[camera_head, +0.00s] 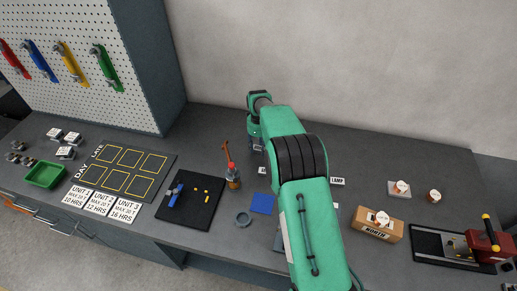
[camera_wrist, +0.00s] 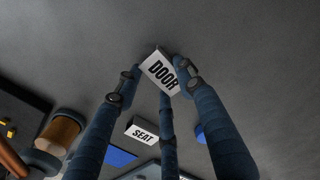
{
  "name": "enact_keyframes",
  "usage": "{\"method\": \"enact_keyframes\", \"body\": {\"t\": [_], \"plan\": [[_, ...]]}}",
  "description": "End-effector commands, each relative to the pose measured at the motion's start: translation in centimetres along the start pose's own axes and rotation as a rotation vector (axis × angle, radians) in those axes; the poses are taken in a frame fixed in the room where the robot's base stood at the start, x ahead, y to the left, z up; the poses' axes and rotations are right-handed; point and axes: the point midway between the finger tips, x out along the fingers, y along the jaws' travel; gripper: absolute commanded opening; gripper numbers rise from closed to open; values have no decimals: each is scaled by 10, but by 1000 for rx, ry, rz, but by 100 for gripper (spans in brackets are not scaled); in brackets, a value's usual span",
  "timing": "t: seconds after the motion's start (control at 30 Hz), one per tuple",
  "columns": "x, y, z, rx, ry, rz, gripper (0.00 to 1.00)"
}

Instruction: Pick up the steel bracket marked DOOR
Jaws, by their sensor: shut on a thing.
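The steel bracket marked DOOR (camera_wrist: 158,70) shows its white label between my fingertips in the wrist view. My gripper (camera_wrist: 154,80) is shut on it, with fingers on both sides and one finger below it in the picture. The bracket looks tilted in the picture; I cannot tell whether it touches the bench. A bracket marked SEAT (camera_wrist: 142,131) lies apart from my fingers in the wrist view.
A LAMP label (camera_head: 337,181) shows right of my arm. A cardboard box (camera_head: 377,226) is at the right. The bench behind the LAMP label is clear.

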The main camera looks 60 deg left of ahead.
Motion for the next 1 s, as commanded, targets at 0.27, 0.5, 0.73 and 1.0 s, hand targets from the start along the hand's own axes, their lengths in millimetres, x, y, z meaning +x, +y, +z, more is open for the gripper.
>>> {"method": "enact_keyframes", "body": {"t": [0.27, 0.5, 0.73, 1.0], "plan": [[-21, -1, 0, 0, -1, -1, 12], [-34, 8, -4, 0, 0, 1, 12], [-36, 28, -13, 0, 0, 1, 12], [-40, 59, -28, 0, 0, 0, 12]]}}
